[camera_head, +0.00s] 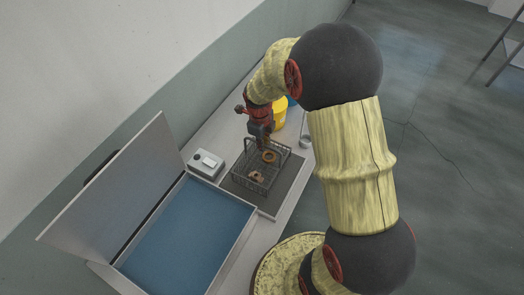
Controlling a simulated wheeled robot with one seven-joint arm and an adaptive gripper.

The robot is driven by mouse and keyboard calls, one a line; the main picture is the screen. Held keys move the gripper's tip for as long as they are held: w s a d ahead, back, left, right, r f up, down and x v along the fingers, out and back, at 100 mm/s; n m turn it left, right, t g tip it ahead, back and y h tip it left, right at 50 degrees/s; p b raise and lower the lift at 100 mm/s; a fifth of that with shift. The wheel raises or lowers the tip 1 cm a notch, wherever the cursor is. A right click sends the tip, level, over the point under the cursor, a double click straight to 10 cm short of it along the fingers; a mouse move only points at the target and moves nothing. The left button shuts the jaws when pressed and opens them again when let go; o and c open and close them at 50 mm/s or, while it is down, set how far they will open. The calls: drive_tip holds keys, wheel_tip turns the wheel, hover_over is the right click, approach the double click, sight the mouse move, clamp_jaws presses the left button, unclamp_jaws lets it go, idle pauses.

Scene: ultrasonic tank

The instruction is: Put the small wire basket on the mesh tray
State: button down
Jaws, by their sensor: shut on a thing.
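The small wire basket (247,183) is a dark rectangular wire cage with a few brass-coloured parts inside, in the middle of the head view. It is over the dark grey mesh tray (287,196), whose bare part shows on its right and front. I cannot tell whether the basket's bottom touches the tray or hangs just above it. My gripper (264,139), red and dark, points down at the basket's far side and is shut on the basket. The fingertips and the exact place of the grip are too small to make out.
An open tank (190,235) with blue liquid stands in front on the left, its lid (115,190) raised. A small white box (206,164) sits left of the tray. A yellow bucket (280,112) and a small grey cup (306,142) are behind. A wall runs along the left.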

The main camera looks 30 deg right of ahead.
wheel_tip(320, 180, down, 3)
drive_tip(key=shift+f, duration=0.3)
drive_tip(key=c, duration=2.1)
unclamp_jaws()
drive_tip(key=shift+o, duration=0.5)
